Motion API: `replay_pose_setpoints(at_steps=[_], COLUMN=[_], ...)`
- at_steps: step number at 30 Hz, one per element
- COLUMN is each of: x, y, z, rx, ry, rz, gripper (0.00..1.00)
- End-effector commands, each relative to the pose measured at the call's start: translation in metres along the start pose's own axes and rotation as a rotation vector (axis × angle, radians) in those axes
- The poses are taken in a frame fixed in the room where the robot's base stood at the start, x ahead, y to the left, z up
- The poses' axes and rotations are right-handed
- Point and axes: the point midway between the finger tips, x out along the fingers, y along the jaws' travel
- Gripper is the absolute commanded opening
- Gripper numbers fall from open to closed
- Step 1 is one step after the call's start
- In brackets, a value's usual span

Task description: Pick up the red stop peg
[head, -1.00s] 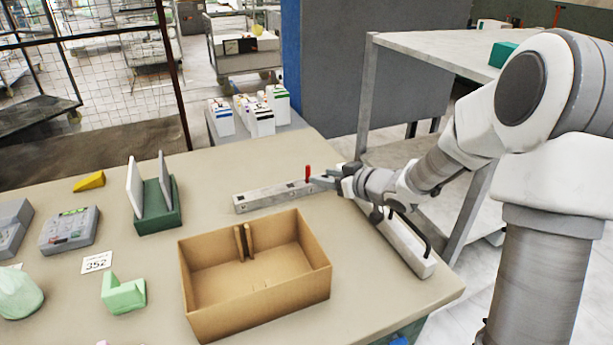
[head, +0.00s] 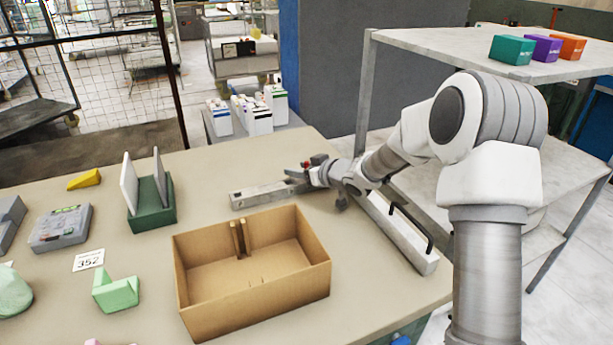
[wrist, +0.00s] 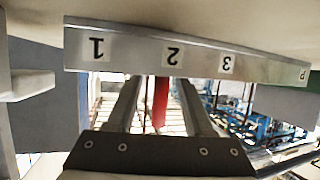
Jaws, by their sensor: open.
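The red stop peg (head: 306,163) shows as a small red bit just above my gripper in the head view; its lower part is hidden. In the wrist view the peg (wrist: 161,101) lies between my two fingers, with a gap on each side. It meets the edge of the grey rail (wrist: 120,50) near label 2. My gripper (head: 295,174) is open over the right part of the rail (head: 245,201). The wrist view shows both fingers (wrist: 158,90) apart, their tips near the rail. Labels 1, 2, 3 and P appear upside down.
An open cardboard box (head: 205,295) stands in front of the rail. A long pale bar with a black handle (head: 412,228) lies to the right. Metal shelves (head: 420,40) stand behind my arm.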

Motion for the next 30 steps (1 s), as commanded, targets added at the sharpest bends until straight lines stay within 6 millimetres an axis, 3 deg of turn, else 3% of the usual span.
replay_pose_setpoints(at_steps=[3, 12, 30], x=[-0.0004, -0.0007, -0.0010], y=[0.0000, 0.0000, -0.0021], z=[-0.0002, -0.0002, -0.0051], rx=[0.000, 0.000, 0.000], ry=[0.000, 0.000, 0.001], rz=[0.000, 0.000, 0.000], gripper=[0.52, 0.00, 0.00])
